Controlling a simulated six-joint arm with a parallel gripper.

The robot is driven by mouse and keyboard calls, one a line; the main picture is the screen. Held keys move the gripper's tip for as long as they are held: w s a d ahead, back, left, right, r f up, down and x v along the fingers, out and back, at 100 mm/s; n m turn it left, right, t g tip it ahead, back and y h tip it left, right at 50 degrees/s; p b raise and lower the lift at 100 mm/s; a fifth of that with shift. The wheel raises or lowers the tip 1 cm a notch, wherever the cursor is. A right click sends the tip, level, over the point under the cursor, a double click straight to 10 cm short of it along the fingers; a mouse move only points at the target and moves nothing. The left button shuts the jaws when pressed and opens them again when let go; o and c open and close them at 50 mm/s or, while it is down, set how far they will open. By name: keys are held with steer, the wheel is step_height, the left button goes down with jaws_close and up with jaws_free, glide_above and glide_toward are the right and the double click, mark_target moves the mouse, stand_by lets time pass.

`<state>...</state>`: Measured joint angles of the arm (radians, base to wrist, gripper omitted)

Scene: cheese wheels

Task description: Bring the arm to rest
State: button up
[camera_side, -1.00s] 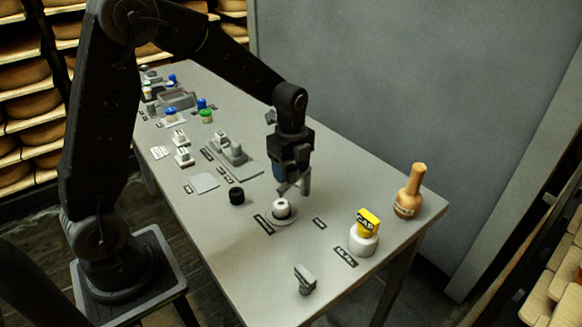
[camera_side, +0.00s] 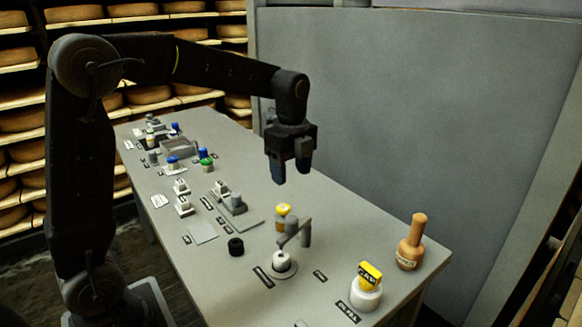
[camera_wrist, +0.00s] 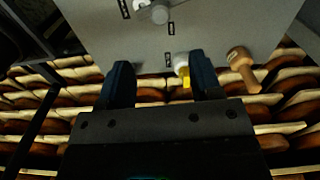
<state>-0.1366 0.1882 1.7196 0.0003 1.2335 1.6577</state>
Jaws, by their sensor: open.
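My gripper (camera_side: 291,174) is raised above the grey table (camera_side: 330,215), its two dark fingers pointing down. The fingers are apart with nothing between them in the side view. In the wrist view my gripper (camera_wrist: 160,68) shows the two fingers spread wide, with the table beyond. Below it on the table stands a white round piece with a grey bent lever (camera_side: 293,232). A small yellow-topped item (camera_side: 283,211) stands just behind the lever. The gripper touches neither.
A wooden bottle-shaped piece (camera_side: 410,243) and a yellow cap block (camera_side: 370,275) on a white cylinder (camera_side: 365,297) stand at the right. Several small fixtures line the far left. A grey panel (camera_side: 420,110) rises behind the table.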

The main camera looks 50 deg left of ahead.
steer(key=shift+r, duration=0.25)
steer(key=s+d+n+t, duration=0.2)
steer(key=s+n, duration=0.6)
steer(key=s, duration=0.2)
steer(key=s+d+n+t, duration=0.3)
steer(key=s+n, duration=0.6)
steer(key=s, duration=0.1)
steer(key=shift+d+r+t, duration=0.25)
steer(key=shift+r+t, duration=0.05)
steer(key=shift+r, duration=0.15)
steer(key=shift+w, duration=0.1)
stand_by(0.7)
